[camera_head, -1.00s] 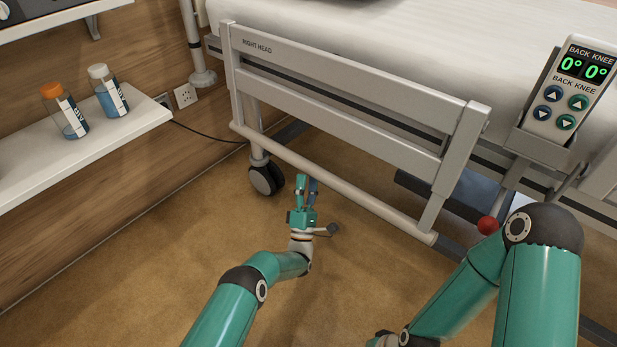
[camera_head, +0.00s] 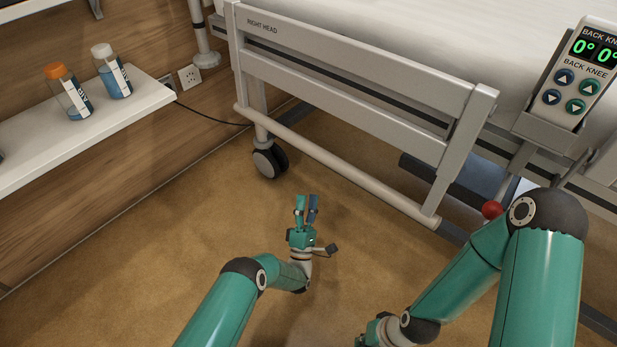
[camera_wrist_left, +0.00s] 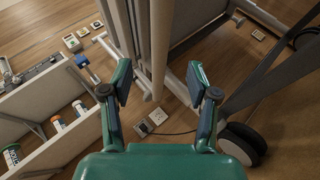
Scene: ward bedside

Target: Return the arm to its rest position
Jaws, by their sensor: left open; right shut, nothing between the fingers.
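My left gripper (camera_head: 306,212) is open and empty in the head view, over the brown floor, just in front of the bed's side rail. In the left wrist view its two fingers (camera_wrist_left: 158,88) stand apart with nothing held between them; bed frame parts show beyond. My right arm (camera_head: 480,265) comes in at the lower right of the head view, bent. Its forearm points down to the bottom edge, and its fingers are out of sight.
The bed's side rail (camera_head: 350,75) and caster (camera_head: 268,160) stand close beyond my left gripper. A control handset (camera_head: 572,85) hangs at the right. A shelf (camera_head: 60,142) at the left bears two bottles, orange-capped (camera_head: 68,92) and white-capped (camera_head: 111,72). Floor (camera_head: 150,260) at lower left is clear.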

